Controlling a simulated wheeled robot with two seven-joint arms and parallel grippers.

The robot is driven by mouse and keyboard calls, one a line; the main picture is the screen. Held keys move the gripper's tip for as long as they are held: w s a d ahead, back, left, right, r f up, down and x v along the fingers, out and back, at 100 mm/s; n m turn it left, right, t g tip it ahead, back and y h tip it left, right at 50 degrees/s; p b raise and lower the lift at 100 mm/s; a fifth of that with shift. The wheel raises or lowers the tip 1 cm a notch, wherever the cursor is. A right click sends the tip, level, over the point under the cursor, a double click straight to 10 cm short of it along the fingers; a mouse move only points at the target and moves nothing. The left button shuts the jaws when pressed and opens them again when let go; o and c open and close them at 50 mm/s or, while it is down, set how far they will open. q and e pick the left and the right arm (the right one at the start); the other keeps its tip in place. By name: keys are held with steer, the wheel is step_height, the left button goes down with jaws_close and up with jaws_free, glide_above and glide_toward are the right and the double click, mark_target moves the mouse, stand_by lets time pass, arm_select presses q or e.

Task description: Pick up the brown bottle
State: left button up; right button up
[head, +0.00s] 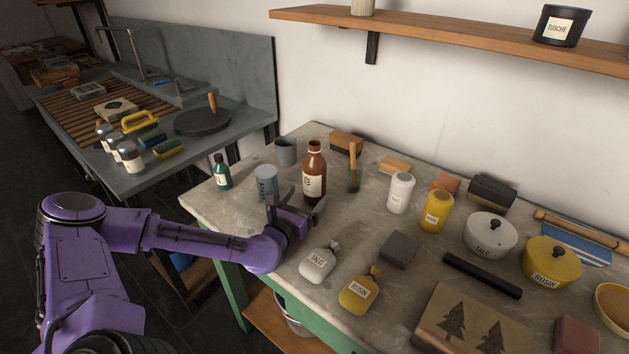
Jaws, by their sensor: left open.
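The brown bottle (315,172) stands upright on the grey-topped table, with a pale label on its front and a narrower neck. My left gripper (298,205) is open just in front of the bottle, at its lower part in the picture. Its dark fingers point toward the back of the table and overlap the view of the bottle's base. I cannot tell whether a finger touches the bottle. My right gripper is not in the picture.
A blue-grey tin (265,184), a green bottle (221,172) and a grey cup (286,152) stand left of the bottle. Talc (318,262) and rosin bags (359,292) lie in front. A shelf (460,35) hangs above.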

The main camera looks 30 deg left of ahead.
mark_target(317, 181)
arm_select(q)
steer(key=w, duration=0.2)
steer(key=w+p, duration=0.1)
steer(key=w, duration=0.2)
steer(key=w+a, duration=0.1)
steer(key=w, duration=0.1)
steer(key=shift+w+r, duration=0.1)
steer(key=shift+w, duration=0.25)
steer(key=shift+s, duration=0.15)
steer(key=c, duration=1.2)
steer(key=shift+c, duration=0.5)
steer(key=shift+a+r, duration=0.1)
steer(key=shift+r, duration=0.1)
